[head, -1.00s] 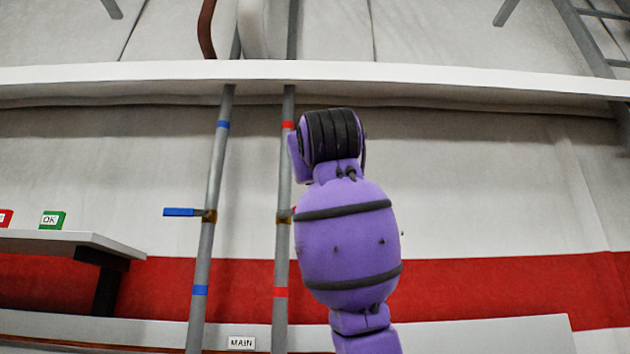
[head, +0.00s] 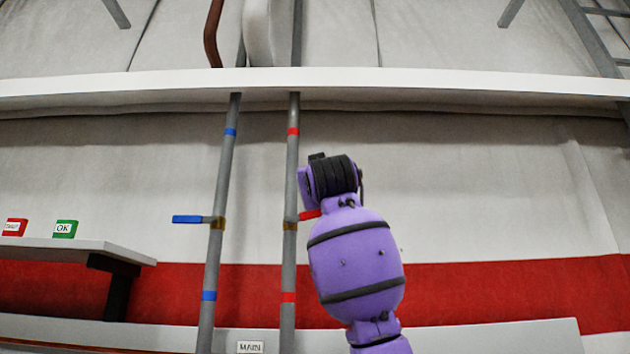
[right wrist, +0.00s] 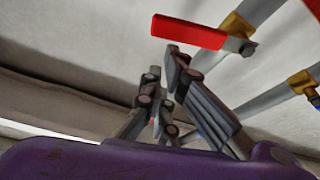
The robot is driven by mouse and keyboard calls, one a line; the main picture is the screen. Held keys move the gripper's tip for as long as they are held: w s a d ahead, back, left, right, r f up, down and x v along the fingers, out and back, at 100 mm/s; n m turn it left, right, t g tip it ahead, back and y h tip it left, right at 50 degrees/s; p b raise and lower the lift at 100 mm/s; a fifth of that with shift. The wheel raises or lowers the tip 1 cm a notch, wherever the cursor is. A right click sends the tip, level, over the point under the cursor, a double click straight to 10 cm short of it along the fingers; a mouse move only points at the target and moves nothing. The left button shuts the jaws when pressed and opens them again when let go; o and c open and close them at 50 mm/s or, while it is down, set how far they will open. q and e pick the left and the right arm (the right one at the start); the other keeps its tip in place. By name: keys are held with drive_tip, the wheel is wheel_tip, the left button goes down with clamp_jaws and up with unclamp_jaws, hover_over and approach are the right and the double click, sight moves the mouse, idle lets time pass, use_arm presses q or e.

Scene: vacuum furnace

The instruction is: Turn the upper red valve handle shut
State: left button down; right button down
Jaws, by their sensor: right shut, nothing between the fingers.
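The red valve handle (head: 311,215) juts out to the right from a brass valve body (head: 290,225) on the right grey pipe, crosswise to it. Its outer end is hidden behind my right arm in the head view. In the right wrist view the red handle (right wrist: 188,32) shows in full, with a grey end at its pivot. My right gripper (right wrist: 178,65) is shut and empty, its fingertips close to the handle's lower edge, seemingly apart from it. The fingers are hidden behind my wrist in the head view. My left gripper is not in view.
A blue handle (head: 187,219) juts left from the neighbouring pipe (head: 222,180). A white ledge (head: 420,85) crosses above both pipes. A shelf (head: 80,247) with a red and a green block stands at left. The wall right of my arm is clear.

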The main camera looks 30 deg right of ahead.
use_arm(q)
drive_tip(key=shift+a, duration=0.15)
use_arm(e)
drive_tip(key=shift+s+a, duration=0.15)
drive_tip(key=shift+f, duration=0.1)
drive_tip(key=m, duration=0.1)
drive_tip(key=d+f+m+h, duration=0.1)
drive_tip(key=m, duration=0.1)
drive_tip(key=f+m+g+h, duration=0.1)
drive_tip(key=shift+s+d+m, duration=0.2)
drive_tip(key=shift+s+m, duration=0.1)
drive_tip(key=shift+m, duration=0.1)
drive_tip(key=shift+s, duration=0.1)
wheel_tip(320, 180, up, 4)
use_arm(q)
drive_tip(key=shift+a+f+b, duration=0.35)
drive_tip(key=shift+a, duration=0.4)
use_arm(e)
drive_tip(key=v, duration=1)
